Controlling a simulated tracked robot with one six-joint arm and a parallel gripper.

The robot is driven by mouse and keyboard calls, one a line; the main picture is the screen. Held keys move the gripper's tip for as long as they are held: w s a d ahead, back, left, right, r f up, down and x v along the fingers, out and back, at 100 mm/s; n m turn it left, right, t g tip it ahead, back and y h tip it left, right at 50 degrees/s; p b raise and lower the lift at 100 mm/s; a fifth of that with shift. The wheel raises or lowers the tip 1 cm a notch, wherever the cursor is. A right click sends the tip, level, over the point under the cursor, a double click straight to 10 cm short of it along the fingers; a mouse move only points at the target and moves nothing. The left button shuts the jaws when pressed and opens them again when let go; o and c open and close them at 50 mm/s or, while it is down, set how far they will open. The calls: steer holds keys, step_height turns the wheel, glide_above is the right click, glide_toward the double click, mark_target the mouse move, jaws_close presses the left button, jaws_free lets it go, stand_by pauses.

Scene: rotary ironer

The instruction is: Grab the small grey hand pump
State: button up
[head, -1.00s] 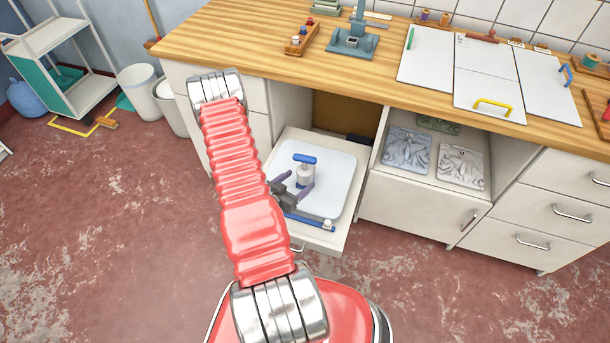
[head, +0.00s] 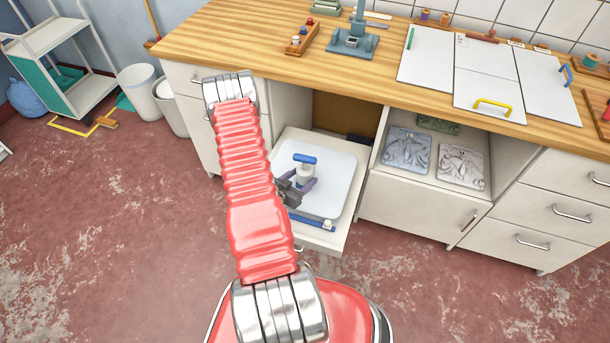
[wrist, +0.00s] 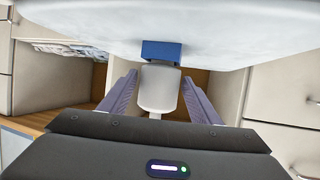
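The small grey hand pump (head: 305,172) stands upright in the open drawer (head: 342,185), on its pale bottom, with a blue T-handle on top. My gripper (head: 304,184) is low in the drawer with one finger on each side of the body. The fingers look spread, with narrow gaps beside the pump in the wrist view (wrist: 159,82). The pump's lower part is partly hidden by my gripper in the head view.
A blue bar with a white knob (head: 326,224) lies along the drawer's front. An open compartment with grey moulded plates (head: 408,149) is right of the drawer. The wooden worktop (head: 240,40) above holds a grey press (head: 352,42) and white boards (head: 490,82).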

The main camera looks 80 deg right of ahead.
mark_target(303, 160)
steer(key=c, duration=1)
steer(key=shift+c, duration=0.2)
steer(key=shift+r, duration=0.1)
steer(key=shift+r, duration=4.9)
